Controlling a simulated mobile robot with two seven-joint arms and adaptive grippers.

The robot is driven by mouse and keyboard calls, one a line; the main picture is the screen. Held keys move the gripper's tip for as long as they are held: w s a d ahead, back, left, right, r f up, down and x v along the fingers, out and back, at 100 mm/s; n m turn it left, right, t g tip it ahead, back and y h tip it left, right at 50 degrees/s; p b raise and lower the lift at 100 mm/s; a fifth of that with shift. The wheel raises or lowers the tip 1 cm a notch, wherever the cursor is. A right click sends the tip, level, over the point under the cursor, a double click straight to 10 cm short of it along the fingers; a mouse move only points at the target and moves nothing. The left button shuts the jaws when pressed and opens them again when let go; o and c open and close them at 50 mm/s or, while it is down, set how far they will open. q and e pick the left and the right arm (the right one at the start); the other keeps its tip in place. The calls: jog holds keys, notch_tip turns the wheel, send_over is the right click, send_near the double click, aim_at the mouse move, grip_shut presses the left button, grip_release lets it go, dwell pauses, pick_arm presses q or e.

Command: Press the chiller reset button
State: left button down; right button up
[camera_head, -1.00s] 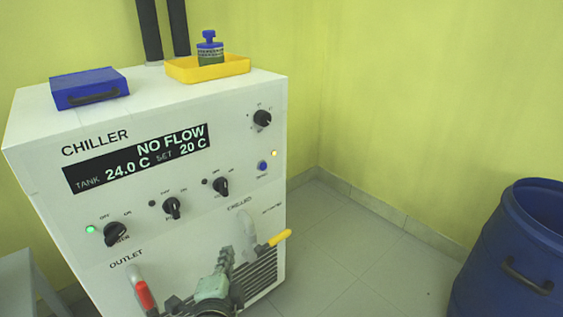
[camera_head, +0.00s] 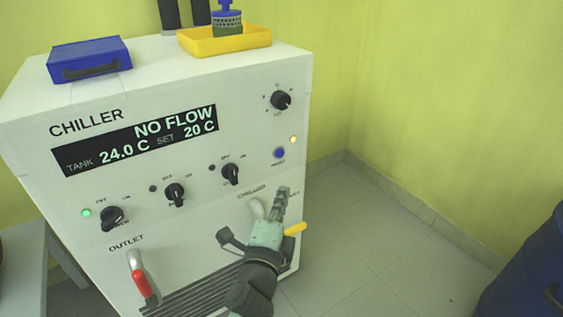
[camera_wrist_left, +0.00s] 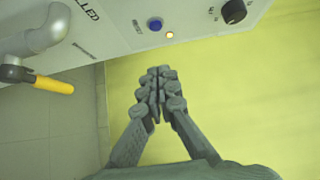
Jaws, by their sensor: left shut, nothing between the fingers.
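The white chiller (camera_head: 215,245) fills the left and middle of the head view. Its display reads NO FLOW, TANK 24.0 C, SET 20 C. The blue reset button (camera_head: 279,153) is on the right of the front panel, below a lit amber lamp (camera_head: 293,139). The button also shows at the top of the left wrist view (camera_wrist_left: 154,24). My left gripper (camera_head: 283,190) is shut and empty, below the button in the head view and apart from it. In the wrist view its closed fingertips (camera_wrist_left: 158,72) are below the button. My right gripper is not in view.
A yellow-handled valve (camera_head: 295,229) is close beside my left gripper, and a red-handled valve (camera_head: 140,284) is at the outlet. Several black knobs, including one at upper right (camera_head: 280,100), stick out. A blue drum (camera_head: 530,270) stands at right on open floor.

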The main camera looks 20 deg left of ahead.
pick_arm(q)
send_near(284, 153)
jog(key=w+d, duration=0.3)
jog(key=w+a, duration=0.1)
jog(key=w+a+p, duration=0.1)
jog(key=a, duration=0.1)
jog(key=shift+w+a+f+p, duration=0.1)
jog(key=shift+w+a+p, duration=0.2)
jog(key=shift+w, duration=0.1)
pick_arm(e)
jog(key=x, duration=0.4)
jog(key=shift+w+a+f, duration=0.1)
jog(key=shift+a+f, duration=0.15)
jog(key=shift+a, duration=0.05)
